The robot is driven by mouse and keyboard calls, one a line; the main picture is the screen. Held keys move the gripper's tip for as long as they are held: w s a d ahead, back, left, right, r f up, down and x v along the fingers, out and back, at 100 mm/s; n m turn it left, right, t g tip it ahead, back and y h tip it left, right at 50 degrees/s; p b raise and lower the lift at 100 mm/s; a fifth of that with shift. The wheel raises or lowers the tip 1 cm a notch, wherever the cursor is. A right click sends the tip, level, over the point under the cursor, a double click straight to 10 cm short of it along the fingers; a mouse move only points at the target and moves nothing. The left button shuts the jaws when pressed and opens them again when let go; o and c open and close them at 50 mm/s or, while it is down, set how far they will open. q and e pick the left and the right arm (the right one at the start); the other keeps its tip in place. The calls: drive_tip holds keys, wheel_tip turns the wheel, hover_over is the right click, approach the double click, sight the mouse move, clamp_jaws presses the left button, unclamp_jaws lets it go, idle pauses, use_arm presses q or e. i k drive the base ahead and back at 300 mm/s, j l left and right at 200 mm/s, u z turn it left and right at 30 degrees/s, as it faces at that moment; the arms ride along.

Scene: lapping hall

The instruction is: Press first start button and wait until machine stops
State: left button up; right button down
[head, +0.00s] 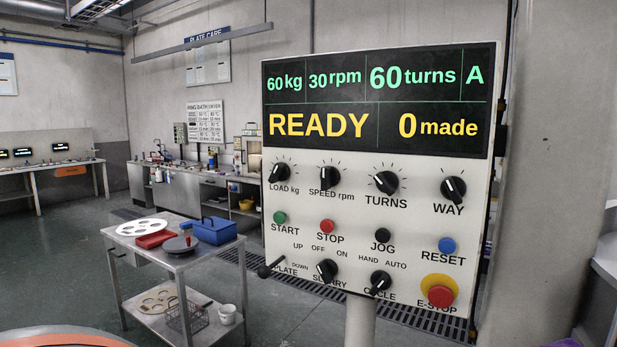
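A control panel (409,220) stands close in front of me on a post. Its green START button (280,218) is at the left of the button row, with a red STOP button (327,226) to its right. The display (380,101) reads 60 kg, 30 rpm, 60 turns, A, READY and 0 made. Neither of my grippers shows in the head view. Only one START button is visible. The machine itself cannot be clearly made out; a curved orange edge (60,337) shows at the bottom left.
A steel trolley (172,262) left of the panel carries a blue box (214,230), a red tray (155,239) and a white disc with holes (142,227). Benches line the back wall. A red E-STOP (440,296) is at the panel's lower right. The floor at left is open.

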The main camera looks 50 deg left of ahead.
sight(279, 217)
drive_tip(key=k+j, duration=0.1)
drive_tip(key=j, duration=0.95)
drive_tip(key=k+j, duration=0.15)
drive_tip(key=j, duration=0.4)
drive_tip(key=k+j, duration=0.1)
drive_tip(key=j, duration=0.4)
drive_tip(key=k+j, duration=0.1)
drive_tip(key=j, duration=1)
drive_tip(key=k+j, duration=0.15)
drive_tip(key=j, duration=0.35)
